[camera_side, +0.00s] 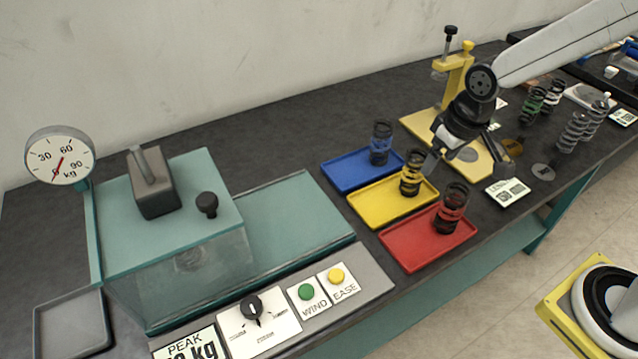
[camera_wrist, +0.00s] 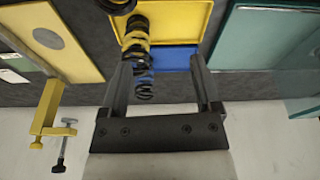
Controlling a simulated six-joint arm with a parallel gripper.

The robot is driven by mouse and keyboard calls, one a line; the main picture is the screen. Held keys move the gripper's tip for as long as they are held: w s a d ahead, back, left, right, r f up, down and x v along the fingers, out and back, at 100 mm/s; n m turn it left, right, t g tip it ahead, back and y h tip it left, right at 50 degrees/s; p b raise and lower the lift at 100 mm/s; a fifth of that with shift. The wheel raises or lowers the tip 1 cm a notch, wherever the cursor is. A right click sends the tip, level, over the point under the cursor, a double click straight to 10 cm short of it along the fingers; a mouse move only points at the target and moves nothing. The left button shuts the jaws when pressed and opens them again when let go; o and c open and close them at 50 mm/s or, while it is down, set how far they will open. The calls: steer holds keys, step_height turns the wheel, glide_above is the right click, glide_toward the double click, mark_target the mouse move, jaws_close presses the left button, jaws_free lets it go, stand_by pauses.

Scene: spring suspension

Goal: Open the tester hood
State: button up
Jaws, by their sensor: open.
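The tester hood (camera_side: 118,225) is a clear box with a teal top, standing over the left part of the teal tester base (camera_side: 290,225). A black knob (camera_side: 207,203) and a dark grey block with a lever (camera_side: 152,185) sit on its top. A pale round shape shows dimly through the clear wall. In the wrist view the teal tester base (camera_wrist: 262,35) is at the right edge. My gripper (camera_side: 470,166) is open and empty, far right of the hood, above the yellow stand's plate. Its two fingers also show in the wrist view (camera_wrist: 163,62), pointing toward the trays.
Blue (camera_side: 345,172), yellow (camera_side: 375,205) and red (camera_side: 412,252) trays each hold a dark spring, between gripper and tester. A yellow clamp stand (camera_side: 456,75) rises behind my gripper. A dial gauge (camera_side: 60,155) stands left of the hood. A control panel (camera_side: 372,283) lines the front.

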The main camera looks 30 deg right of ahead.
steer(key=w+a+r+n, duration=0.2)
steer(key=w+a+r, duration=0.1)
steer(key=w+a, duration=0.45)
step_height(320, 180, up, 9)
steer(key=n+g, duration=0.2)
steer(key=n, duration=0.4)
glide_above(206, 198)
steer(key=shift+f, duration=0.1)
steer(key=shift+f, duration=3.9)
jaws_close()
steer(key=shift+r, duration=0.1)
